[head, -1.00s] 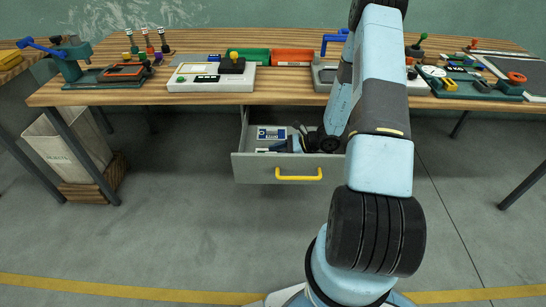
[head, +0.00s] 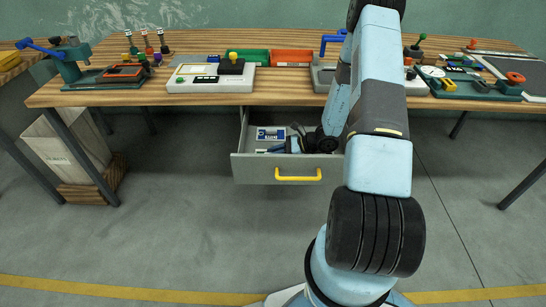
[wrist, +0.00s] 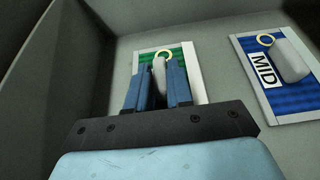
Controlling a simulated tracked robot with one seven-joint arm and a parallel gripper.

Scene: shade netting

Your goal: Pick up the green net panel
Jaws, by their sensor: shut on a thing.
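The green net panel (wrist: 146,62) lies in the open drawer, with a white border, a grey grip piece and a yellow ring at its far edge. My gripper (wrist: 158,70) is over it in the wrist view, its two blue fingers shut on the grey grip piece. The fingers hide much of the panel. I cannot tell whether it is clear of the drawer floor. In the head view my gripper (head: 290,146) is low inside the drawer, and the green panel is hidden there.
A blue panel marked MID (wrist: 264,92) lies to the right in the wrist view, close by. The grey drawer (head: 255,168) has a yellow handle (head: 298,175) and walls around my gripper. The wooden bench (head: 120,98) overhangs behind it, with trays and devices on top.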

